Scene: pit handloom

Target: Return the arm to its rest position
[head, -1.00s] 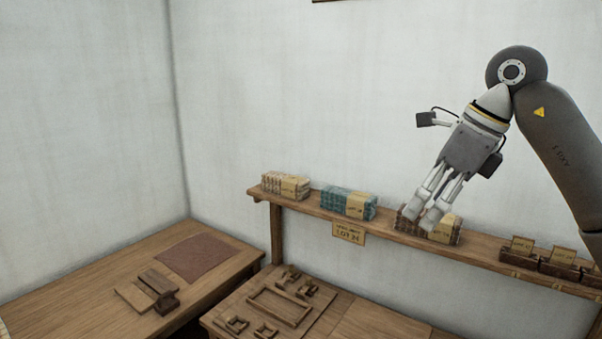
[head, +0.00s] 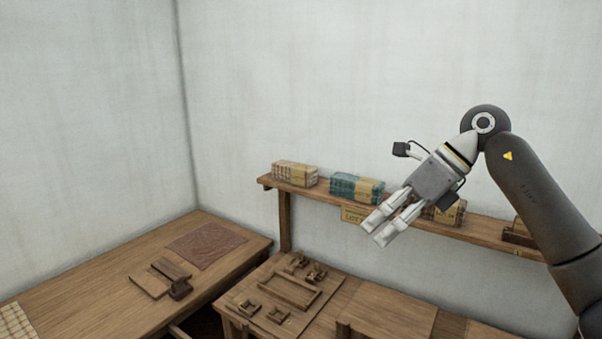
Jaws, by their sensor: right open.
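My right gripper (head: 372,230) is open and empty. It points down and to the left, in front of the wall shelf in the picture. Its fingers overlap the lot label (head: 352,214) and part of the shelf edge. My right arm (head: 540,200) comes in from the right side, bent at the wrist joint. My left gripper is not in view.
The wall shelf (head: 480,233) bears a cream bundle (head: 295,174), a teal bundle (head: 356,187) and a partly hidden bundle (head: 448,212). Below are a bench with wooden fixtures (head: 290,290) and a left table (head: 100,270) with a brown cloth (head: 206,245) and wooden blocks (head: 160,279).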

